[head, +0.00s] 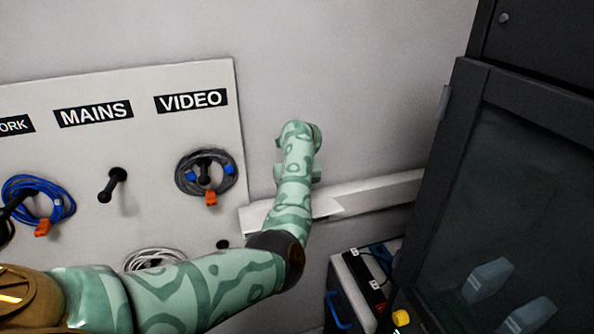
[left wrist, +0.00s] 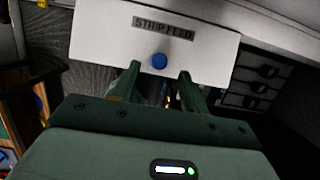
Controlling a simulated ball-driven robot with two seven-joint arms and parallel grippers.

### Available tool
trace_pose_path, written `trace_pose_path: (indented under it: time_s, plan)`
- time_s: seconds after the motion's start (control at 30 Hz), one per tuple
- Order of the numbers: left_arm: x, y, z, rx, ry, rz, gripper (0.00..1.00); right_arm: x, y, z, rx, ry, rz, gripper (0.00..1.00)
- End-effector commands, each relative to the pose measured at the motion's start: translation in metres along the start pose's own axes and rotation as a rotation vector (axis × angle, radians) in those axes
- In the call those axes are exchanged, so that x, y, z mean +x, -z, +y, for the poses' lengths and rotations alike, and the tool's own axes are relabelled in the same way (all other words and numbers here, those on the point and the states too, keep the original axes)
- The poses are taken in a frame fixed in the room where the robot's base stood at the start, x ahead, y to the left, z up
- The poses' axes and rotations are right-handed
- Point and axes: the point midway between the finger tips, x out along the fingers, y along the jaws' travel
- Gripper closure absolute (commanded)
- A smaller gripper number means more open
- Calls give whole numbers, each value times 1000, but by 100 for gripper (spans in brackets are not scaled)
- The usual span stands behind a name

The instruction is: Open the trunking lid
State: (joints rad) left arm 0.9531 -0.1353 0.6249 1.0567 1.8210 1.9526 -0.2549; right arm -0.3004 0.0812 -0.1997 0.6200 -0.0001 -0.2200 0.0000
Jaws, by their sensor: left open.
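The trunking (head: 385,191) is a white channel along the wall, right of the cable board. Its white lid (head: 325,207) juts out from it as a flat panel, partly hidden behind my left arm. In the left wrist view the lid (left wrist: 105,35) carries a "STRIP FEED" label (left wrist: 162,28) and a round blue knob (left wrist: 159,60). My left gripper (left wrist: 158,71) is open, its fingertips on either side of and just below the knob. I cannot tell whether they touch the lid. In the head view its fingers are hidden. My right gripper is not in view.
A board (head: 140,75) with hung cables, marked MAINS and VIDEO, is at left. A dark cabinet (head: 520,140) with a glazed door stands at right. A box with a blue handle (head: 338,311) is below the trunking. The wall above is clear.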

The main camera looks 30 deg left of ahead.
Motion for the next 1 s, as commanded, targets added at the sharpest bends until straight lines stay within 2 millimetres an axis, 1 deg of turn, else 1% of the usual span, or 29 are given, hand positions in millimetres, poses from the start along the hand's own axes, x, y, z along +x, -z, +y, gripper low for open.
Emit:
trace_pose_path:
  time_s: [0.03,0.2,0.3,0.4,0.5,0.6,1.0]
  plan:
    - [-16,-1,-1,-1,4,-3,56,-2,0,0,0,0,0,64]
    - [-62,-1,-1,-2,5,-3,56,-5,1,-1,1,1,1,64]
    - [-84,-2,-1,-1,4,-3,56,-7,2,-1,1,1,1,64]
    - [-99,-2,-1,0,3,-3,56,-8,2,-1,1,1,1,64]
    - [-107,-2,-1,1,1,-1,56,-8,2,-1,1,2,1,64]
    - [-111,-2,-1,1,0,-2,56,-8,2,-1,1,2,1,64]
    - [-111,-2,0,1,0,-1,56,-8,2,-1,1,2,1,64]
